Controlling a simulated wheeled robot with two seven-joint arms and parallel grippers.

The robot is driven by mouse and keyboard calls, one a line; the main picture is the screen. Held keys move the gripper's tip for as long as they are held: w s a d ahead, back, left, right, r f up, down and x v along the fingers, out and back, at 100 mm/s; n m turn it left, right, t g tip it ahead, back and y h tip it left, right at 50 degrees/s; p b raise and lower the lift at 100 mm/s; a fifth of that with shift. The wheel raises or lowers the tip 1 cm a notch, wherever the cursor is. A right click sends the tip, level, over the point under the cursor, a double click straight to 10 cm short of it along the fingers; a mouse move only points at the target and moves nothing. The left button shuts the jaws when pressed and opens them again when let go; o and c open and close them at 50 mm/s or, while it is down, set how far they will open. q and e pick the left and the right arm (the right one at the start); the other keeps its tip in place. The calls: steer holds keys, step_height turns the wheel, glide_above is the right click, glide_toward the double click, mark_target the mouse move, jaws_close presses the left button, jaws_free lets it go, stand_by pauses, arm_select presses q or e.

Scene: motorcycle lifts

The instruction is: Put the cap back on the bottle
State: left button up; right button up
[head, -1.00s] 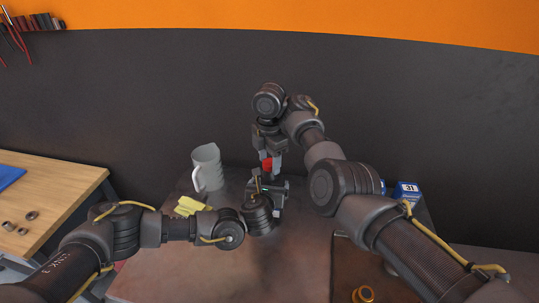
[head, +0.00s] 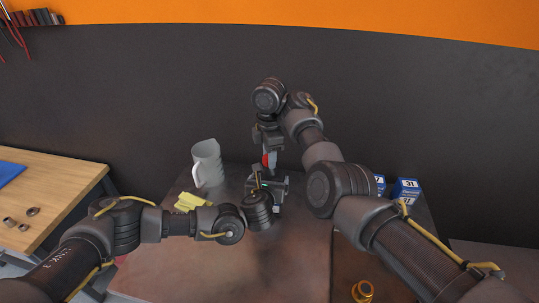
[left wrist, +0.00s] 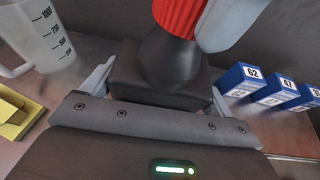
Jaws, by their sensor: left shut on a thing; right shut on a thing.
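A dark bottle (left wrist: 165,75) with a square body and round shoulder stands between the fingers of my left gripper (left wrist: 155,88) in the left wrist view. In the head view the left gripper (head: 272,188) is low over the bench, and the bottle is mostly hidden. A red ribbed cap (left wrist: 178,16) is right over the bottle's neck; it also shows in the head view (head: 265,159). My right gripper (head: 268,158) points down from above, shut on the cap. The cap's lower edge meets the top of the bottle; I cannot tell whether it is fully seated.
Blue numbered boxes (head: 406,190) are at the right, partly behind my right arm. A gold ring-shaped part (head: 362,291) lies front right. The bench's front middle is clear.

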steer(key=o, duration=1.1)
steer(key=shift+c, duration=0.5)
steer(key=shift+w+d, duration=0.1)
steer(key=shift+d, duration=0.15)
steer(key=d, duration=0.1)
steer(key=w, duration=0.1)
steer(key=d, duration=0.1)
steer(key=shift+w+d+r, duration=0.2)
steer(key=shift+d+r, duration=0.1)
steer(key=a+r+n, duration=0.1)
steer(key=r, duration=0.1)
steer(key=s+a+r+n, duration=0.1)
steer(key=r, duration=0.1)
steer(key=a+r+n, duration=0.1)
steer(key=r, duration=0.2)
steer(key=shift+s+a, duration=0.1)
steer(key=shift+s, duration=0.15)
steer(key=shift+s+r, duration=0.1)
steer(key=shift+r, duration=0.15)
steer(key=shift+f, duration=0.1)
